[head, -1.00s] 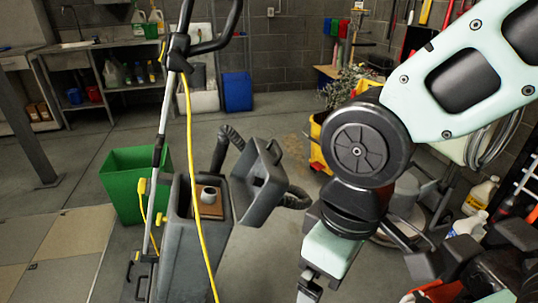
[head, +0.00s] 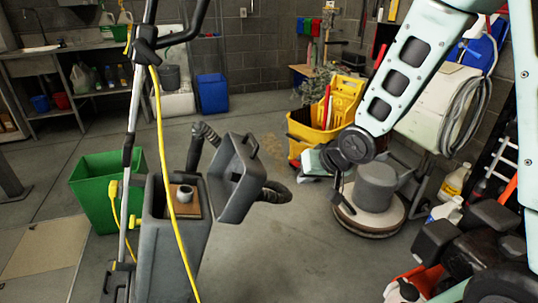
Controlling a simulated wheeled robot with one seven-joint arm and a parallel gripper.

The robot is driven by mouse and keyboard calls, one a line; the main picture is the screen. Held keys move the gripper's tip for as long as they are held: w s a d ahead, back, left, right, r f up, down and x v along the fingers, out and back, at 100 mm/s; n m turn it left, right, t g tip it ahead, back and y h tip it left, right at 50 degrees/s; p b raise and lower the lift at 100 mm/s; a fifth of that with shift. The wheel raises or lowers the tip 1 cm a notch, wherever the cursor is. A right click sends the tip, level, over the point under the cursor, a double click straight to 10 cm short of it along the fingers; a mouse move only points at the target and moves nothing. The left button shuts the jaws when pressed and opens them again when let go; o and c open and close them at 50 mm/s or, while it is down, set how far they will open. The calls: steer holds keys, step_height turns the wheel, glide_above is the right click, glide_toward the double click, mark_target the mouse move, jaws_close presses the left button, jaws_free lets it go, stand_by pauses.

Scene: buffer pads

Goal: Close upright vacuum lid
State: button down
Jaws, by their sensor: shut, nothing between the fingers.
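The upright vacuum (head: 172,255) stands at lower left, a grey tank with a tall handle and a yellow cord. Its top is open, showing a brown panel with a round, cup-like fitting (head: 184,193). The grey lid (head: 236,178) is swung open on the tank's right side, tilted with its hollow inner face showing.
A green bin (head: 105,185) stands left of the vacuum. A yellow mop bucket (head: 310,130) and a floor polisher (head: 372,215) stand to the right. The floor between lid and polisher is clear.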

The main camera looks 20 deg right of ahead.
steer(key=w+d+f+m+t+y, duration=0.3)
steer(key=w+d+m+t+y, duration=0.2)
steer(key=s+r+m+t+y, duration=0.3)
steer(key=m+y, duration=0.3)
steer(key=y, duration=0.1)
steer(key=w+a+r+b, duration=0.1)
steer(key=w+a+r, duration=0.3)
steer(key=w+a, duration=0.3)
steer(key=shift+a+b, duration=0.4)
steer(key=shift+a, duration=1.7)
steer(key=shift+r, duration=0.1)
